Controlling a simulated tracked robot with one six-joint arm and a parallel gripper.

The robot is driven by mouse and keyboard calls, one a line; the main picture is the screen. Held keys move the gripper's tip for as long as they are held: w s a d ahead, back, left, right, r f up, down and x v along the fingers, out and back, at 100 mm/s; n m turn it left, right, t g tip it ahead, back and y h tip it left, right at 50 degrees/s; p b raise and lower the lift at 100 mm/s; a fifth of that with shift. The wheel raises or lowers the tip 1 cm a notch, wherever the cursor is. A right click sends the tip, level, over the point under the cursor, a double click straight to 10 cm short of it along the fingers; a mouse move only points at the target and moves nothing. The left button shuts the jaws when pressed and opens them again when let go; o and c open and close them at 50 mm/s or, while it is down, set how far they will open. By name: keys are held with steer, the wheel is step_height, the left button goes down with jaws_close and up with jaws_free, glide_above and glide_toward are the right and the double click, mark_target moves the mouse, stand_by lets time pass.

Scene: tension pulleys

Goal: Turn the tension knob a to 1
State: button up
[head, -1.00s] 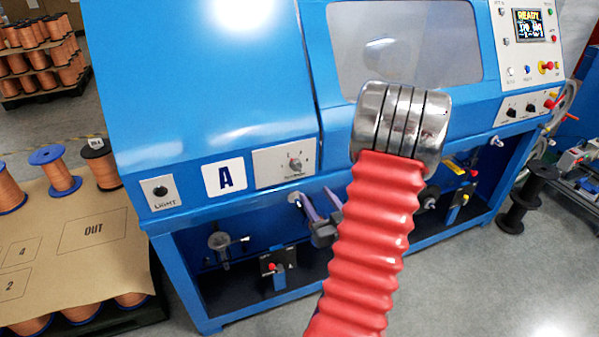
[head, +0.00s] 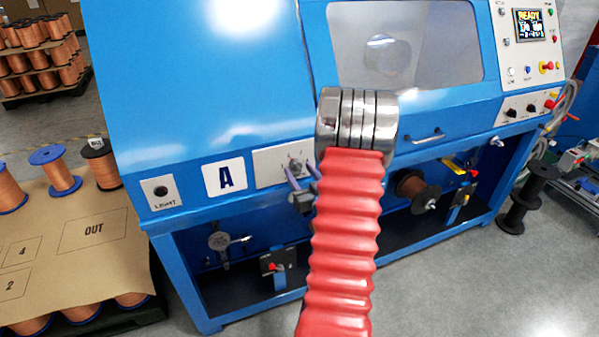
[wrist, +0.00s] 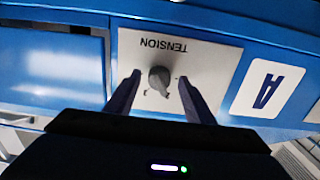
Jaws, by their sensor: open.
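The tension knob (head: 296,169) is a grey dial on a pale plate (head: 267,166) beside the letter A label (head: 225,178) on the blue machine. In the wrist view the knob (wrist: 159,79) sits below the upside-down word TENSION on its plate (wrist: 205,62). My gripper (head: 303,172) is open in front of the knob. In the wrist view the two dark fingers of my gripper (wrist: 157,80) stand either side of the knob, with gaps between. I cannot tell how far the tips are from the plate. The scale numbers are too small to read.
A light switch plate (head: 160,191) is left of the A label. Below the panel are a hanging fitting (head: 219,241) and a small box with a red knob (head: 278,268). A copper spool (head: 416,191) shows right of my arm. A pallet with a marked sheet (head: 75,270) stands at left.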

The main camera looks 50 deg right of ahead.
steer(key=shift+w+d, duration=0.25)
steer(key=shift+w, duration=0.15)
steer(key=shift+c, duration=0.2)
steer(key=c, duration=1)
steer(key=shift+n, duration=0.4)
steer(key=n, duration=1.1)
steer(key=shift+a+n, duration=0.1)
steer(key=shift+n, duration=0.2)
